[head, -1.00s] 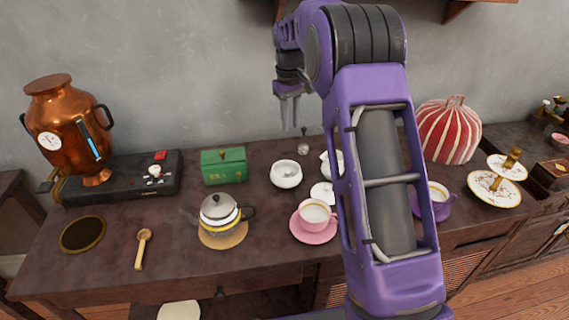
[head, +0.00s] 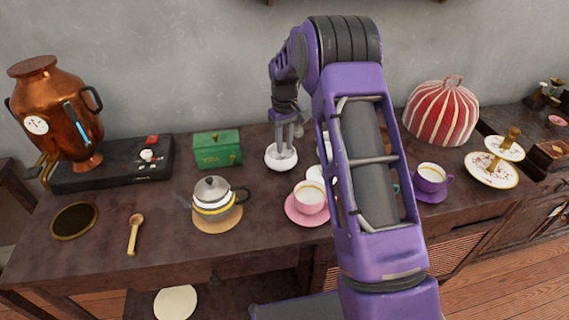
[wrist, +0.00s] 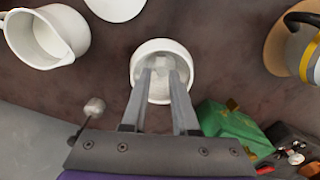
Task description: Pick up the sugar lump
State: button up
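The white sugar bowl (head: 272,164) stands on the dark table right of the green box. In the wrist view the bowl (wrist: 160,45) is seen from above with pale lumps (wrist: 161,75) inside; single lumps are hard to tell apart. My gripper (head: 283,151) points down with its fingertips at or inside the bowl's mouth. In the wrist view its two fingers (wrist: 159,76) are apart, with pale lump between or just below the tips. Whether the tips touch a lump cannot be told.
The green tea box (head: 218,150) stands close left of the bowl. A white jug (wrist: 46,36) and a small upright item with a round grey top (wrist: 95,107) are near. The teapot (head: 214,199) and the pink cup (head: 310,196) stand nearer the front.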

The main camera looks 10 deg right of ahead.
aim_at(284, 155)
notch_tip(284, 155, down, 5)
jog(key=shift+a+r+b, duration=0.1)
jog(key=shift+b, duration=0.3)
jog(key=shift+c, duration=0.3)
grip_shut()
notch_tip(284, 155, up, 10)
jog(key=p, duration=0.1)
jog(key=shift+p, duration=0.3)
